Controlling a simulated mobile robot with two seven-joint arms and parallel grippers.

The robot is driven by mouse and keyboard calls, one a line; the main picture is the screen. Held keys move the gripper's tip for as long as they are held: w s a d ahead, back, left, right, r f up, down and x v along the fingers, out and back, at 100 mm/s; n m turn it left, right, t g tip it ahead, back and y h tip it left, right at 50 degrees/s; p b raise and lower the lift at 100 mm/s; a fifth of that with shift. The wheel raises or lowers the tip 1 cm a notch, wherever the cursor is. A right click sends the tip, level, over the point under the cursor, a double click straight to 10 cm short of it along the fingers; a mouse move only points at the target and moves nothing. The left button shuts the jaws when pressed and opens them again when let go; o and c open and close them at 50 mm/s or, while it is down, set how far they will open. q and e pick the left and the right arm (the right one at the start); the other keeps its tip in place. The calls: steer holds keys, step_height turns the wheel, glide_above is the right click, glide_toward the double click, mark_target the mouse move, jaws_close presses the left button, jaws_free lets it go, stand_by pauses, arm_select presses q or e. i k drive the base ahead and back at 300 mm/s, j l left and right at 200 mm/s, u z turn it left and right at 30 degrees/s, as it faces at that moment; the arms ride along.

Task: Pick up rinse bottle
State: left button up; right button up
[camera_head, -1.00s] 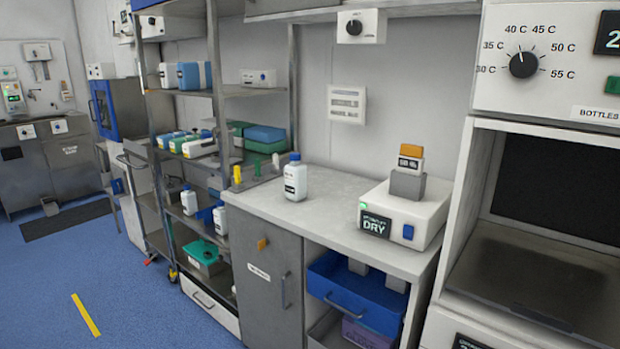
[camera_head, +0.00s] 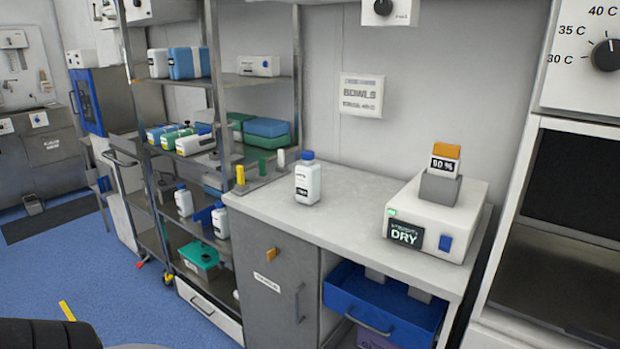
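A white bottle with a blue cap and a dark label (camera_head: 307,181) stands upright on the light countertop (camera_head: 345,212), near its back left part. It matches a rinse bottle, but its label is too small to read. Two similar white bottles with blue caps stand on the shelf rack to the left, one farther back (camera_head: 184,202) and one nearer (camera_head: 220,221). Neither of my grippers shows in the view. A dark rounded shape at the bottom left edge may be part of my arm.
A white device reading DRY (camera_head: 431,222) sits on the counter at right. Below it, a blue drawer (camera_head: 385,300) juts out. A metal shelf rack (camera_head: 215,110) stands left of the counter, and an open-fronted cabinet (camera_head: 560,230) at far right.

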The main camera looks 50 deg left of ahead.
mark_target(307, 172)
steer(key=i+j+z, duration=0.1)
steer(key=j, duration=1.45)
